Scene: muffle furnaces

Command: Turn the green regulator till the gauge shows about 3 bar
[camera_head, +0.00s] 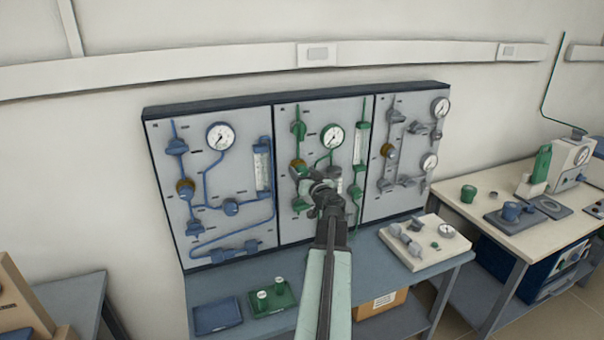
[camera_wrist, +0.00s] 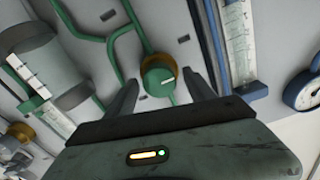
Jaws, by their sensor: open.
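The green regulator is a round green knob with a white mark and a brass collar; it shows in the wrist view (camera_wrist: 158,80) and on the middle panel in the head view (camera_head: 298,166). The green line's round white gauge (camera_head: 332,136) is above and to the right of it; its needle is too small to read. My gripper (camera_head: 322,187) is in front of the middle panel. In the wrist view its open fingers (camera_wrist: 163,97) appear on either side of the knob, with visible space on both sides. I cannot tell how far the knob is in depth.
The blue panel (camera_head: 165,225) is to the left and the grey panel (camera_head: 408,120) to the right, both with pipes and gauges. A blue flow meter (camera_wrist: 240,45) stands beside the regulator. A green tray (camera_head: 285,300) and a white box (camera_head: 425,258) are on the bench below.

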